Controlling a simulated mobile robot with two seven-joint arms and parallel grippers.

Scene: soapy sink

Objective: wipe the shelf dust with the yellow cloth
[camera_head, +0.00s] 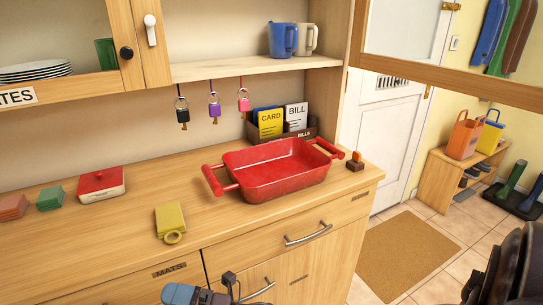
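A yellow folded piece that looks like the cloth (170,218) lies on the wooden counter near its front edge, with a yellow roll or loop at its near end. My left gripper (228,284) shows only in part at the bottom edge, in front of the drawers and apart from the cloth. Its opening is unclear. A dark part of my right arm (510,265) shows at the right edge; its fingertips cannot be made out.
A blue mug (283,40) and a beige mug (307,39) stand at the shelf's right end. A red tray (275,176) fills the counter's middle. Keys (214,106) hang below the shelf. A raised wooden-framed door (460,81) extends at upper right.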

